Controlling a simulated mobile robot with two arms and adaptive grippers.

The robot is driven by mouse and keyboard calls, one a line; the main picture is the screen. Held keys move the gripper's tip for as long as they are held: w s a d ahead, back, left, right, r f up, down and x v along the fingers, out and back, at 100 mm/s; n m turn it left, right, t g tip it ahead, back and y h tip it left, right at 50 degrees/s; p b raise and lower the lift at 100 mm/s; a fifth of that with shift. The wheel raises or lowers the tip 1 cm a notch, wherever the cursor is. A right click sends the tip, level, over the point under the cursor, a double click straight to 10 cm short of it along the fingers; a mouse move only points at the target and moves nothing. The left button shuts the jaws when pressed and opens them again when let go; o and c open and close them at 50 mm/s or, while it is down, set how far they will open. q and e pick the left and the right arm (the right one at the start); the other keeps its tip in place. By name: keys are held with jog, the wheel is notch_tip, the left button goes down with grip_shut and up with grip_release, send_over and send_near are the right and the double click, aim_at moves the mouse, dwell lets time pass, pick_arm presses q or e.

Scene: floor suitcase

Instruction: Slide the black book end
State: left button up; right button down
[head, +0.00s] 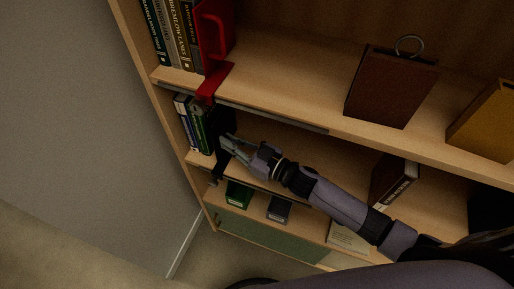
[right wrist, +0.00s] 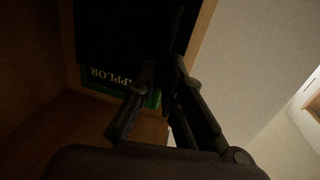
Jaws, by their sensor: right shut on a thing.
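The black book end (head: 219,166) stands on the middle shelf against the right side of a short row of books (head: 193,124), its lower part reaching the shelf's front edge. My right gripper (head: 228,146) reaches in from the right and is shut on the book end. In the right wrist view, the thin dark upright plate of the book end (right wrist: 180,38) runs between the two fingers (right wrist: 165,98). A green book with partly readable lettering (right wrist: 112,82) shows beyond it. The dark picture hides the exact finger contact. My left gripper is not in view.
A red book end (head: 215,45) holds books on the upper shelf, just above my gripper. A brown binder (head: 390,88) and a yellow one (head: 487,122) stand farther right. A dark book (head: 394,182) stands on the middle shelf, with bare shelf left of it. Boxes (head: 238,194) sit below.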

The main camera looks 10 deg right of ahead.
jog(key=x, duration=0.3)
jog(key=shift+s+a+r, duration=0.1)
jog(key=c, duration=1.7)
grip_release()
jog(key=shift+s, duration=0.1)
jog(key=v, duration=1.2)
